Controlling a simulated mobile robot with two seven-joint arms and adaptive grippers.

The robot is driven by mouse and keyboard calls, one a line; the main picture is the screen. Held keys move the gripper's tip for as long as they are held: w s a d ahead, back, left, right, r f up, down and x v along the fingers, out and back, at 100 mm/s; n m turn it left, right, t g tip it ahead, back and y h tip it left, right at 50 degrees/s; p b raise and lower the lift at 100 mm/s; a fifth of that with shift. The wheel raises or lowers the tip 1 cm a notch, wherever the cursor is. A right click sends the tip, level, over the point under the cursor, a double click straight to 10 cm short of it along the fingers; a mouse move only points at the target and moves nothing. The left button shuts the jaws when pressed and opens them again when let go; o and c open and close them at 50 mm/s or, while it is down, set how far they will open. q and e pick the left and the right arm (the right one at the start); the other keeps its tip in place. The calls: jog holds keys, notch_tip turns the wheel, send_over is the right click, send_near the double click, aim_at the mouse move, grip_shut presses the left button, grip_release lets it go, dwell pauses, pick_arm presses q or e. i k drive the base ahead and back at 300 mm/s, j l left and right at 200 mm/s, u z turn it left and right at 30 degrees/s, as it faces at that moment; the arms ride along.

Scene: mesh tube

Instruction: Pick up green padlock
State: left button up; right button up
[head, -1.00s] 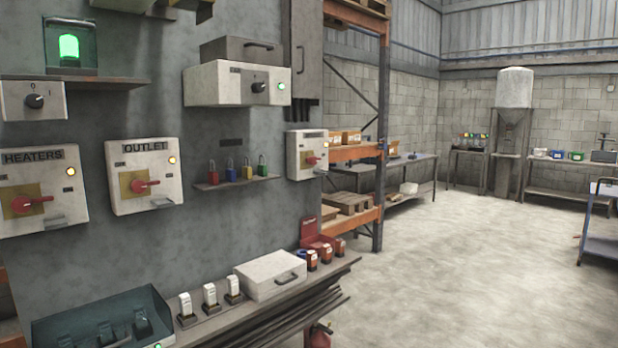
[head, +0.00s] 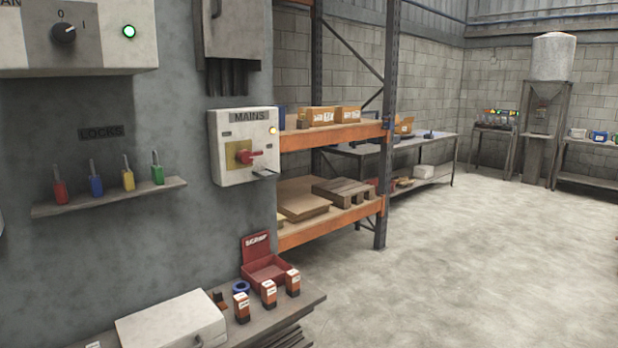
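The green padlock (head: 158,174) stands upright with its shackle up at the right end of a small wall shelf (head: 110,199). A yellow padlock (head: 128,180), a blue padlock (head: 96,185) and a red padlock (head: 60,191) stand to its left on the same shelf. A "LOCKS" label (head: 101,132) is on the wall above them. Neither of my grippers shows in the head view.
A "MAINS" switch box (head: 243,146) is on the wall right of the shelf. Below, a bench holds a white case (head: 172,322), a red open box (head: 267,268) and small red-and-black items (head: 268,293). An orange-beamed rack (head: 330,138) stands beyond. The floor at right is clear.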

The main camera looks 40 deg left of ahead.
aim_at(157, 172)
jog(key=i+u, duration=0.4)
jog(key=i+l+u, duration=0.15)
jog(key=i+u, duration=0.15)
jog(key=u, duration=0.15)
jog(key=i+l+u, duration=0.25)
jog(key=u, duration=0.15)
jog(key=i+l+u, duration=0.45)
jog(key=k+j, duration=0.1)
